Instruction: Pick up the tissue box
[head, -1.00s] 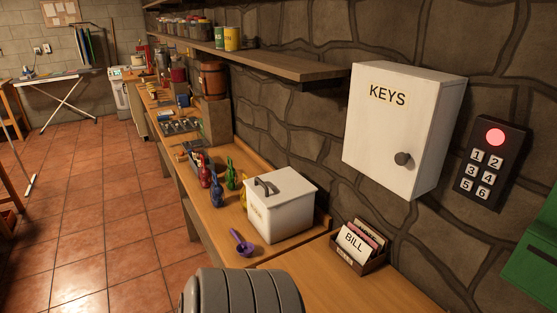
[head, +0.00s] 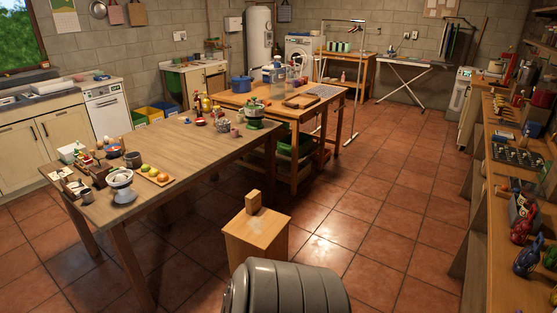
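I cannot make out a tissue box for certain in the head view. A small white and green item (head: 69,153) stands at the left end of the long wooden table (head: 190,155), among several small things. It is too small to tell whether it is the tissue box. Neither of my grippers is in view.
A wooden stool (head: 257,243) with a small block on top stands in front of the long table. A second wooden table (head: 320,107) stands behind it. A cluttered workbench (head: 503,230) runs along the right. The tiled floor (head: 400,190) between is clear.

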